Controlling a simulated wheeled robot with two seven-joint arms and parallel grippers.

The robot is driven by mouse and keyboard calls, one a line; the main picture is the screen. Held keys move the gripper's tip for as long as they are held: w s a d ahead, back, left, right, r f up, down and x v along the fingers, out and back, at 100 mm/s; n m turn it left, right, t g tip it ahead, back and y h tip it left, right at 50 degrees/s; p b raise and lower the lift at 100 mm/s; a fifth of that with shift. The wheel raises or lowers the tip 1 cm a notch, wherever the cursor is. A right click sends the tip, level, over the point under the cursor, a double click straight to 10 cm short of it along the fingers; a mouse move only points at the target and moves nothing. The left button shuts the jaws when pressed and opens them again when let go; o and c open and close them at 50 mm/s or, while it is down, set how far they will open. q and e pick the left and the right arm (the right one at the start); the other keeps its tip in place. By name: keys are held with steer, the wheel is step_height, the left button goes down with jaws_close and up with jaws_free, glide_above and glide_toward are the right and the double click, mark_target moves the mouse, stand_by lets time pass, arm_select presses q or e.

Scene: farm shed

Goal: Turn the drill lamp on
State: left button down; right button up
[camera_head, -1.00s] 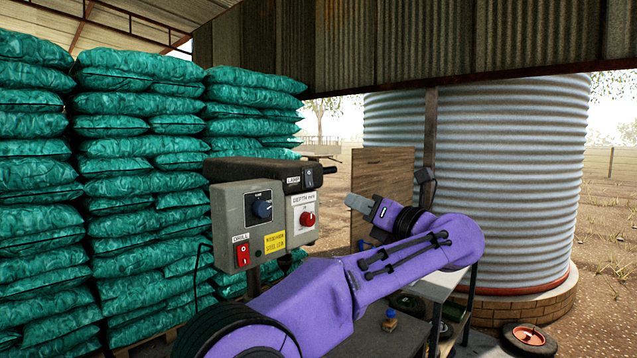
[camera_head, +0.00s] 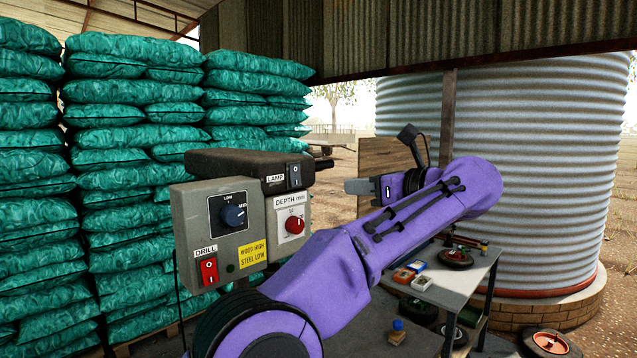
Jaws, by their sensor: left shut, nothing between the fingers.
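The drill's control box (camera_head: 190,218) stands in the middle left of the head view. Its lamp switch (camera_head: 294,175) is a black rocker marked O and I, beside the LAMP label (camera_head: 275,180) on the upper right side. My left gripper (camera_head: 350,187) is shut and empty. It is to the right of the lamp switch, at about its height, pointing left toward the box with a visible gap. My purple left arm runs across the lower middle. My right gripper is not in view.
A table (camera_head: 455,282) with small parts stands at right. Green sacks (camera_head: 130,140) are stacked at left. A corrugated tank (camera_head: 540,190) stands behind.

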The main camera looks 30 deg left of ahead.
arm_select(q)
steer(key=p, duration=0.1)
glide_toward(297, 183)
steer(key=p+x, duration=0.3)
steer(key=x, duration=0.2)
steer(key=shift+w+a+r, duration=0.1)
steer(key=shift+a, duration=0.3)
steer(key=shift+w+a+f+p, duration=0.2)
steer(key=shift+a+p, duration=0.15)
steer(key=shift+a, duration=0.1)
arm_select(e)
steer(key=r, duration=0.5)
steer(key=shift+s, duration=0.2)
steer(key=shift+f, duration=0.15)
